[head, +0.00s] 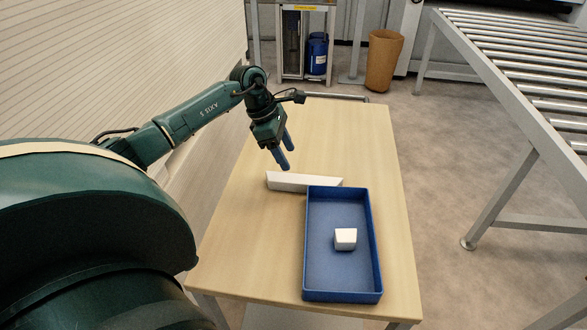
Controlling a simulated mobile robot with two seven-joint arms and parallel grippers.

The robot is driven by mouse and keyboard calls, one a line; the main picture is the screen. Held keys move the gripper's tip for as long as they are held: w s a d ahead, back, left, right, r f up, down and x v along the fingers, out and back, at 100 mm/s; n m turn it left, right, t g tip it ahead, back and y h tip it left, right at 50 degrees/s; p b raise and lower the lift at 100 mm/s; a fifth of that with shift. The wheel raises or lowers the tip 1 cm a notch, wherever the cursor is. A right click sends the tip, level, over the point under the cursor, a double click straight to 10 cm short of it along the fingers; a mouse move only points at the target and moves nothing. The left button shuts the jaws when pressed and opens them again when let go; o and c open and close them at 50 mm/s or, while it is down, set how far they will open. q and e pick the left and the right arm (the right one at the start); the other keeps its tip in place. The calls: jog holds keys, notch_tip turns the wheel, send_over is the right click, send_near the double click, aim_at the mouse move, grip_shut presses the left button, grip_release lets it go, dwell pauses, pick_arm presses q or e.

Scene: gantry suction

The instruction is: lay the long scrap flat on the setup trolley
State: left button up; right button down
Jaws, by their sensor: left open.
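A long white scrap (295,181) lies flat on the light wooden top of the setup trolley (350,138), just beyond the far edge of a blue tray (313,295). Its right end is close to the tray's far wall; I cannot tell whether they touch. My left gripper (285,165) is open and empty, pointing down with its blue fingers a little above and behind the scrap. The fingers appear apart from the scrap. My right gripper is not in view.
A small white block (345,239) sits inside the blue tray. A roller conveyor (520,60) stands to the right. A brown bin (383,60) and a blue drum (318,54) stand at the back. A pale slatted wall (150,50) is on the left. The trolley's far half is clear.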

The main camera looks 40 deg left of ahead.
pick_arm(q)
jog(key=shift+v, duration=1.3)
